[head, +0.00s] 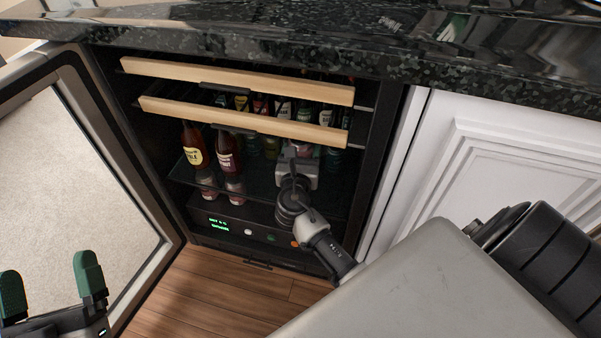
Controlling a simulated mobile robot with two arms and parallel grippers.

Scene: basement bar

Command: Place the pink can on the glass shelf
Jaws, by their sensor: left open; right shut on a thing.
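The glass shelf (256,181) is inside the open drinks fridge, below two wood-fronted racks. My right gripper (299,160) reaches into the fridge over the right part of this shelf. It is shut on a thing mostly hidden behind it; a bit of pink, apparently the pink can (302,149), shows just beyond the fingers. I cannot tell whether the can touches the glass. My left gripper (52,286) is open and empty at the lower left, outside the fridge, in front of the open door.
Two red sauce bottles (228,153) stand on the left of the shelf, with more bottles behind. The upper rack (240,82) and lower rack (240,119) overhang the shelf. The open glass door (120,190) is at left, a white cabinet (500,175) at right.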

